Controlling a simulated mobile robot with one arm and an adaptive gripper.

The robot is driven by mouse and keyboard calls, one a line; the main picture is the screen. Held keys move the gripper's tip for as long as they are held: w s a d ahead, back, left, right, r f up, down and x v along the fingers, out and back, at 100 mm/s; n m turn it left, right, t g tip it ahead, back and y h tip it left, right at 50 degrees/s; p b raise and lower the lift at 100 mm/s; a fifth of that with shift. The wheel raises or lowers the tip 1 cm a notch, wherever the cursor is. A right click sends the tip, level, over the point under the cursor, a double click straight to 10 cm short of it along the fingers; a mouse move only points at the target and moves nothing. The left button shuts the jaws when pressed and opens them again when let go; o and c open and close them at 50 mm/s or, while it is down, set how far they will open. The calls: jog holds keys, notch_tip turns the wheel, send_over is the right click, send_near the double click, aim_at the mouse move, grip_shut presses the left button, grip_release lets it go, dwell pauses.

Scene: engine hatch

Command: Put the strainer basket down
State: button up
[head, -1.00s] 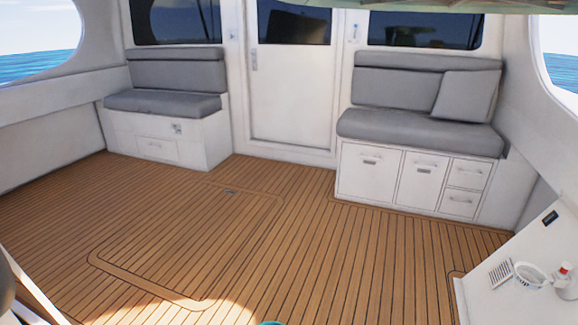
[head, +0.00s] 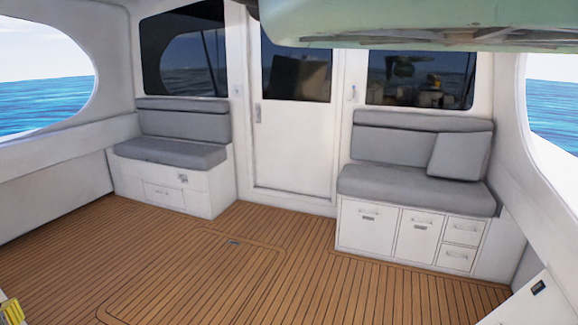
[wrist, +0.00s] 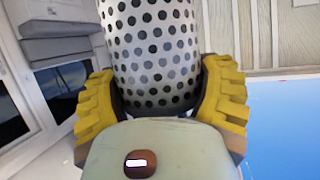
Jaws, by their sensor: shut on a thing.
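The strainer basket (wrist: 152,45) is a pale metal cylinder with rows of dark round holes. It fills the upper middle of the wrist view, and its far end runs out of the picture. My gripper (wrist: 161,88) is shut on it, with a yellow ridged finger against each side. In the head view the basket does not show. A small yellow ridged piece at the lower left edge of the head view looks like part of my gripper (head: 12,311), mostly cut off.
The teak deck (head: 190,270) is clear in the middle, with a hatch outline and a small latch (head: 233,242). Grey-cushioned seats stand at the back left (head: 170,152) and back right (head: 415,188), either side of a white door (head: 295,150). A white console (head: 535,300) edges in at lower right.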

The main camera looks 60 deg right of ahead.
jog(key=s+r+p, duration=0.3)
jog(key=r+p, duration=1.5)
jog(key=s+r+p, duration=0.4)
jog(key=r+p, duration=1.4)
jog(key=p, duration=0.1)
jog(key=shift+s, duration=0.2)
